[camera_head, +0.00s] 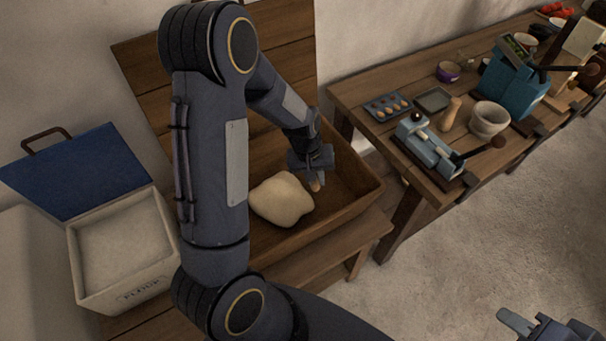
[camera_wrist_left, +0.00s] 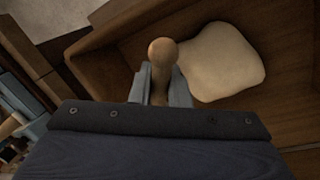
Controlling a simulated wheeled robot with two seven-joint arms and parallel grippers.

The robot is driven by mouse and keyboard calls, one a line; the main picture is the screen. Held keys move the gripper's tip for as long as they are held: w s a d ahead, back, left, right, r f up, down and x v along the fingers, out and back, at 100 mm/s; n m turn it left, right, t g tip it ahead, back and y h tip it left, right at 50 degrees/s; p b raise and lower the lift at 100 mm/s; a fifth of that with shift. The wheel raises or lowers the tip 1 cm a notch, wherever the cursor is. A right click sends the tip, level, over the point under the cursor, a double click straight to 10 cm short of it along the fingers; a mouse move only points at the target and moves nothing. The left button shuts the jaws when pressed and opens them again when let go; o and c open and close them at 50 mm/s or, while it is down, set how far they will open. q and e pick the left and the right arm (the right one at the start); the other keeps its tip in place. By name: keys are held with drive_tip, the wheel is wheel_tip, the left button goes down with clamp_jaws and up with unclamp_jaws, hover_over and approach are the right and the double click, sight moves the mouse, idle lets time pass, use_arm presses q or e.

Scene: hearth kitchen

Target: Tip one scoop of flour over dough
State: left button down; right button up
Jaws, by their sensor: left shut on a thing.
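The pale dough (camera_head: 282,199) lies in a wooden trough (camera_head: 345,208) with its lid raised behind. It also shows in the left wrist view (camera_wrist_left: 222,62). My left gripper (camera_head: 314,172) is over the trough, just right of the dough, shut on a wooden handle with a rounded end (camera_wrist_left: 162,52), apparently the scoop's. The scoop's bowl is hidden, so I cannot tell whether it holds flour. The white flour bin (camera_head: 128,284) stands open at the left, with pale flour (camera_head: 122,238) inside. My right gripper (camera_head: 522,324) is at the lower right, partly cut off; its opening is unclear.
The bin's blue lid (camera_head: 75,172) stands open against the wall. A wooden table (camera_head: 365,92) at the right holds an egg tray (camera_head: 388,107), a stone mortar (camera_head: 489,119) and a blue-grey device (camera_head: 428,145). The floor (camera_head: 440,260) in front is clear.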

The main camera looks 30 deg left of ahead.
use_arm(q)
drive_tip(key=s+a+n+g+h+b, duration=0.1)
drive_tip(key=a+n+g+h, duration=0.3)
drive_tip(key=a+n+h, duration=0.4)
drive_tip(key=a+h+b, duration=0.1)
drive_tip(key=h, duration=0.1)
drive_tip(key=shift+a+h+b, duration=0.3)
drive_tip(key=shift+h+b, duration=0.1)
drive_tip(key=shift+f, duration=0.1)
idle(1.2)
